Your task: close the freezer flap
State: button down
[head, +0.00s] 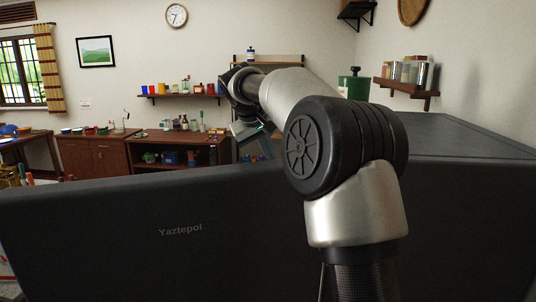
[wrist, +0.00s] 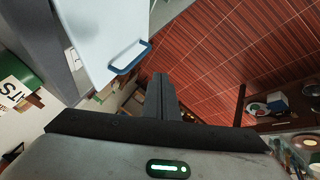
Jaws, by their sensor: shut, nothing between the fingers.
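The freezer flap (head: 120,230) is a wide dark grey panel marked "Yaztepol" across the foreground of the head view. It stands out from the freezer's dark body (head: 465,135) at right, so it looks open. The wrist view shows a white surface with a blue-edged shelf (wrist: 128,58), apparently the flap's inner side. My gripper (head: 268,154) reaches over the flap's top edge and points down on its far side. In the wrist view, the shut, empty fingers (wrist: 160,80) are right of the blue-edged shelf. I cannot tell whether they touch the flap.
Beyond the flap stand a cabinet (head: 92,157) and a shelf unit (head: 175,150) with bottles and jars. Wall shelves (head: 407,87) hold more jars, and a green canister (head: 353,85) stands near the freezer top. Reddish floor (wrist: 225,50) lies open below my gripper.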

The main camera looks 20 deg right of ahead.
jog(key=w+d+f+p, duration=0.2)
jog(key=w+d+f, duration=0.2)
jog(key=d+f, duration=0.2)
jog(key=shift+w+d+f, duration=0.2)
jog(key=shift+d+f, duration=0.1)
jog(key=shift+d, duration=0.25)
jog(key=shift+m+g+h, duration=0.4)
jog(key=shift+m, duration=0.4)
jog(key=shift+w+d, duration=0.2)
jog(key=shift+d, duration=0.85)
jog(key=shift+w+d, duration=0.15)
jog(key=shift+d, duration=0.9)
